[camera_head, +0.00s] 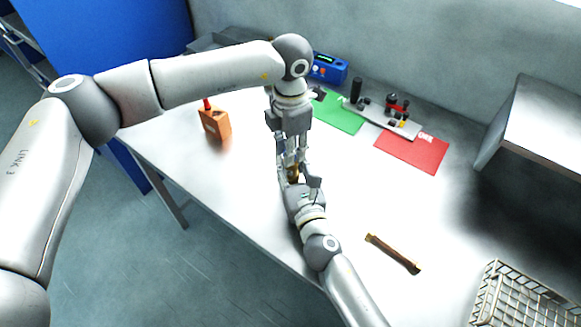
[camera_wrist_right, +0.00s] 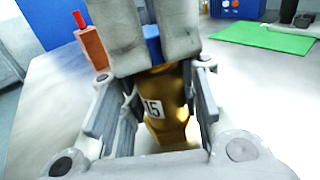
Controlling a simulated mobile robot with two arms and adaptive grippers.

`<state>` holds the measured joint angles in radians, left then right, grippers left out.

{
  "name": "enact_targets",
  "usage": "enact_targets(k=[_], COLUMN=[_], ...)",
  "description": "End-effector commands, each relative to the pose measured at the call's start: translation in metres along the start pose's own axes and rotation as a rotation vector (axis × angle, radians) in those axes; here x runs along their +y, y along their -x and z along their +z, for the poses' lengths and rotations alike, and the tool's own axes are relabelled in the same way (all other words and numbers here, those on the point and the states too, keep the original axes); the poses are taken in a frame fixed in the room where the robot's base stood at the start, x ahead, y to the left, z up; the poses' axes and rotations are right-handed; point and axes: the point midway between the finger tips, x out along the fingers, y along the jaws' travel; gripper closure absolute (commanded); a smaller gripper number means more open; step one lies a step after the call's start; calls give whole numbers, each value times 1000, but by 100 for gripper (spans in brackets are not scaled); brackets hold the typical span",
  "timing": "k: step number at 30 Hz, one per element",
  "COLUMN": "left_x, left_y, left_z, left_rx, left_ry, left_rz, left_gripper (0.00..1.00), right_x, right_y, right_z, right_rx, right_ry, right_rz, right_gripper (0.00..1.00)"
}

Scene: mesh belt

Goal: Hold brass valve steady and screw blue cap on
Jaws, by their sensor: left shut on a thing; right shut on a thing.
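The brass valve (camera_wrist_right: 172,95), with a white "15" label, stands between the fingers of my right gripper (camera_wrist_right: 155,115), which is shut on it. The valve shows only as a small brass patch (camera_head: 294,173) in the head view. The blue cap (camera_wrist_right: 152,42) is at the valve's top end in the right wrist view, mostly hidden between the fingers of my left gripper (camera_wrist_right: 155,45), which is shut on it. It appears to touch the valve; whether the threads are engaged is hidden. In the head view my left gripper (camera_head: 291,158) points down at my right gripper (camera_head: 298,184).
An orange block (camera_head: 214,122) with a red top stands left. Green (camera_head: 340,112) and red (camera_head: 412,152) mats lie at the back, with a grey board (camera_head: 385,122) of parts and a blue device (camera_head: 328,68). A brown bar (camera_head: 393,253) and wire basket (camera_head: 510,300) are at right.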

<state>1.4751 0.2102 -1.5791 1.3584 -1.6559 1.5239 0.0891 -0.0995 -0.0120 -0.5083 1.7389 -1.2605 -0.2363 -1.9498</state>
Motion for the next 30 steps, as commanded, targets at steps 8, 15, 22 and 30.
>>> enact_targets(k=[8,15,22,30], left_x=[1,1,0,0], left_y=[0,0,0,4], left_z=[0,0,0,0], left_rx=[1,0,0,-1], left_ry=[-433,-465,-463,-463], left_rz=[2,2,1,1], left_gripper=[100,68,53,53], right_x=[0,0,0,0], right_y=[0,0,0,0], right_z=[0,0,0,0], right_rx=[1,1,1,1], right_ry=[0,0,0,0], right_rz=[-1,-1,-1,-1], right_gripper=[100,100,100,100])
